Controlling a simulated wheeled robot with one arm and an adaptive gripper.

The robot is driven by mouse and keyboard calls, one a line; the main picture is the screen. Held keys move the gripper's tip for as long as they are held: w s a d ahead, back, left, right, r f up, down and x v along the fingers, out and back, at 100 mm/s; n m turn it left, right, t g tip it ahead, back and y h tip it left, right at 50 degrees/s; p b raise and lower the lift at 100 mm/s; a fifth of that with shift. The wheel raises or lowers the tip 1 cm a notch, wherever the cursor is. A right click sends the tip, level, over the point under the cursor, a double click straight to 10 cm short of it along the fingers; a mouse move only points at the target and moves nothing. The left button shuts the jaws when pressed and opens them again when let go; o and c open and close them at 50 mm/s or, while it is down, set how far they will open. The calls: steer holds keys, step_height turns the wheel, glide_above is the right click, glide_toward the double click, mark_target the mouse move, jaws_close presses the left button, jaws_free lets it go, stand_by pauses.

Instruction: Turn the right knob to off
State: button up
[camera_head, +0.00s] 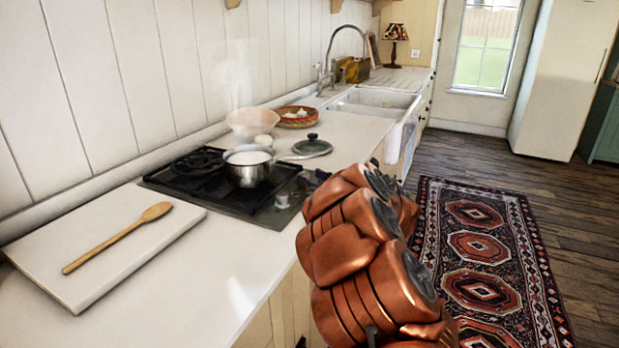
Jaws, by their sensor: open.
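The black gas cooktop (215,198) is set into the white counter at the middle left. Small dark knobs (282,201) sit along its right edge. They are small and partly behind my copper-coloured arm, so I cannot tell the right knob's setting. A steel pot (249,173) with pale contents stands on the cooktop, its handle pointing right. My arm fills the lower middle, in front of the counter's edge. The jaws of my gripper do not show; they seem hidden behind the arm links.
A wooden spoon (118,238) lies on a white board (165,240) at left. A pot lid (312,147), pinkish bowl (250,120) and basket (293,122) stand behind the cooktop. The sink (375,100) is farther back. A patterned rug (480,250) covers the floor at right.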

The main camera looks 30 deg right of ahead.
steer(key=s+d, duration=0.1)
steer(key=s, duration=0.9)
steer(key=shift+s+d, duration=0.2)
steer(key=shift+d, duration=0.05)
steer(key=shift+w, duration=0.1)
